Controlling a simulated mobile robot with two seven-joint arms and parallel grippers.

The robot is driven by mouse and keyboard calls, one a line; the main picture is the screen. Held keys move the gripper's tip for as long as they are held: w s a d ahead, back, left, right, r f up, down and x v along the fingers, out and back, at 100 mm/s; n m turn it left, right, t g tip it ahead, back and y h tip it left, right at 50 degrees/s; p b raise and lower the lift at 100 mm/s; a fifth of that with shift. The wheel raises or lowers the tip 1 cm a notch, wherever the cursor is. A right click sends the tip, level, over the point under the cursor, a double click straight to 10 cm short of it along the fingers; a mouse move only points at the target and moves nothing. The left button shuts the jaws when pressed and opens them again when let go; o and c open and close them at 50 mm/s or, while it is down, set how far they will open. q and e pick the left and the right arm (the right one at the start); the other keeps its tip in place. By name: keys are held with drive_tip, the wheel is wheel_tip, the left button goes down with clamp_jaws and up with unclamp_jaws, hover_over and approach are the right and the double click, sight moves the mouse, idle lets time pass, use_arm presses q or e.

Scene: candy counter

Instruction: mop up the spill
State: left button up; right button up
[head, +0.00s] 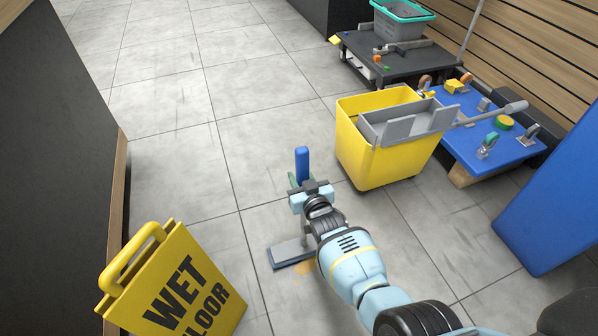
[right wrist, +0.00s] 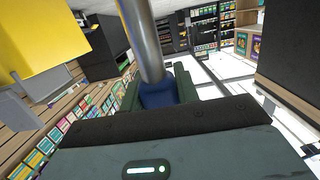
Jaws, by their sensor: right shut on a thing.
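My right gripper (head: 304,184) is shut on the mop, around its blue handle grip (head: 302,160). The mop's flat grey head with a blue edge (head: 288,254) is at floor level, left of my right forearm. A small orange-tan spill (head: 305,267) shows at the head's near right edge, partly hidden by the head and my arm. In the right wrist view, the mop's metal pole (right wrist: 142,40) rises from the blue grip (right wrist: 158,90) between my right fingers (right wrist: 160,98). My left gripper is not in view.
A yellow mop bucket (head: 366,150) with a grey wringer stands right of the mop. A yellow wet-floor sign (head: 180,285) stands at front left. Blue (head: 490,140) and dark (head: 400,62) platforms carry small items at the right. The tiled floor beyond the mop is clear.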

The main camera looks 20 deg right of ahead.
drive_tip(key=shift+s, duration=0.55)
drive_tip(key=shift+s+p, duration=1)
drive_tip(key=shift+s, duration=0.55)
drive_tip(key=s+p, duration=0.1)
drive_tip(key=s, duration=0.2)
drive_tip(key=shift+d+r+p, duration=0.1)
drive_tip(key=shift+d+p, duration=0.05)
drive_tip(key=shift+p, duration=0.25)
